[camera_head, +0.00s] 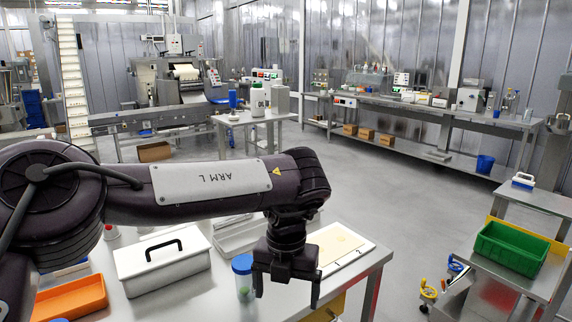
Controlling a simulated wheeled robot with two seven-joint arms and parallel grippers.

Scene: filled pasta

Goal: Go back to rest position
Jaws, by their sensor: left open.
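My left arm comes in from the left and reaches across the near table. Its gripper (287,290) hangs downward over the table's right part, with its two fingers apart and nothing visible between them. A small clear jar with a blue lid (243,277) stands just left of the gripper, partly close behind its left finger. My right gripper is not in view.
The near table (365,265) holds a white lidded box (162,262), an orange tray (72,299), a white tray (236,238) and a pale board (340,246). A green bin (512,248) sits on a cart at right. Open grey floor lies beyond.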

